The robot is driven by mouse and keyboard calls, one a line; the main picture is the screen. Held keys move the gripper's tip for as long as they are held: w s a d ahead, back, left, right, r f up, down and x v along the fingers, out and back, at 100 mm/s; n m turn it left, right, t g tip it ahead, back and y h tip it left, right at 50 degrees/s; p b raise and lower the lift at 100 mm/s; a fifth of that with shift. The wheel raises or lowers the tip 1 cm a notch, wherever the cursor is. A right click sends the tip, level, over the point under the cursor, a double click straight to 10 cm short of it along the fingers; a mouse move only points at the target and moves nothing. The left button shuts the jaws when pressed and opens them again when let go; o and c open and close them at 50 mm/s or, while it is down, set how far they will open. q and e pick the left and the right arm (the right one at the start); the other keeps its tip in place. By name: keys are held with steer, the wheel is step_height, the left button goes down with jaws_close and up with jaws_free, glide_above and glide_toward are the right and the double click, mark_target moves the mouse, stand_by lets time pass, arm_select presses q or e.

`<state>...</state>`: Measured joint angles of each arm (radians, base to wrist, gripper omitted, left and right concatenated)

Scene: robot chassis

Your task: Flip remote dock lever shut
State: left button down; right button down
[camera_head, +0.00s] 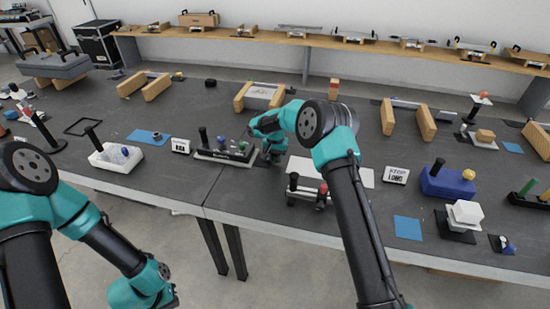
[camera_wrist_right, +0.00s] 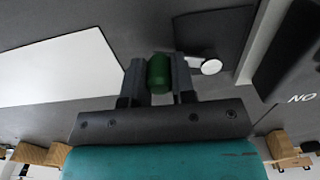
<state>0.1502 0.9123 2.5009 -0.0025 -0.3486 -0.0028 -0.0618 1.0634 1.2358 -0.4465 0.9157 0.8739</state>
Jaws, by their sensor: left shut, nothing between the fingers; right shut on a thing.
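My right gripper (camera_head: 270,157) reaches down at the table's middle, just right of a black dock block (camera_head: 225,154) with a white edge, lettering and upright black posts. In the right wrist view my right gripper (camera_wrist_right: 159,80) is shut on a green cylindrical grip (camera_wrist_right: 158,70). A white round knob (camera_wrist_right: 210,65) lies close beside the right finger, over a dark square pad (camera_wrist_right: 213,30). The dock block (camera_wrist_right: 292,60) also shows there. What the green grip joins is hidden. My left gripper (camera_head: 160,295) hangs low at the bottom left, shut and empty, off the table; its fingertips are hard to make out.
A white sheet (camera_head: 330,171) lies right of my right gripper, with a small lever device (camera_head: 307,191) in front. A white tray (camera_head: 116,158) and blue mat (camera_head: 144,137) stand left. A blue block (camera_head: 446,182) stands right. Wooden blocks (camera_head: 277,97) stand behind.

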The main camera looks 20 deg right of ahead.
steer(key=c, duration=1.9)
jaws_free()
steer(key=shift+w+d+n, duration=0.3)
steer(key=shift+w+n, duration=0.05)
steer(key=shift+n, duration=0.55)
jaws_close()
steer(key=o, duration=1)
jaws_free()
steer(key=shift+c, duration=0.2)
steer(key=shift+r, duration=0.1)
step_height(320, 180, up, 17)
steer(key=shift+r, duration=0.15)
